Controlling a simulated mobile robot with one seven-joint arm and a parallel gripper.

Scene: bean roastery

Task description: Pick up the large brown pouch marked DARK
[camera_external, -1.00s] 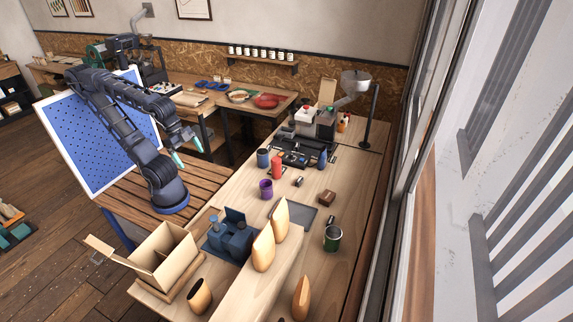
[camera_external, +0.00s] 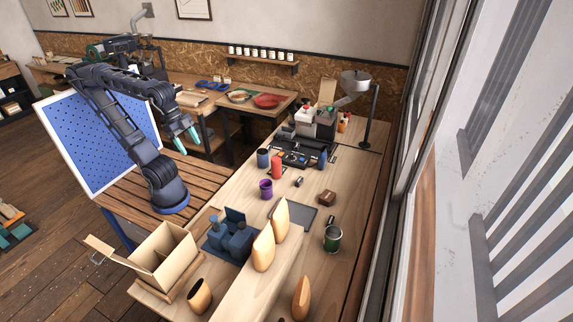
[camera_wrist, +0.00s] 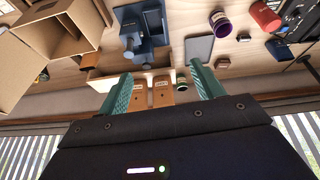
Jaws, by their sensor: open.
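Two upright tan-brown pouches stand side by side near the counter's front half, one nearer (camera_external: 263,250) and one farther (camera_external: 281,221). In the wrist view, two brown pouches with pale labels, a left one (camera_wrist: 139,96) and a right one (camera_wrist: 162,91), show between my fingers but well beyond them. The label words are too small to read, so I cannot tell which is marked DARK. Another tan pouch (camera_external: 301,298) stands at the near edge. My gripper (camera_external: 188,141) has teal fingers, open and empty, high above the slatted bench. It also shows in the wrist view (camera_wrist: 160,72).
An open cardboard box (camera_external: 165,258) and a blue device (camera_external: 232,240) stand left of the pouches. A purple cup (camera_external: 266,189), a red canister (camera_external: 277,167), a dark green can (camera_external: 332,238) and a grey mat (camera_external: 304,217) are nearby. The window side bounds the counter.

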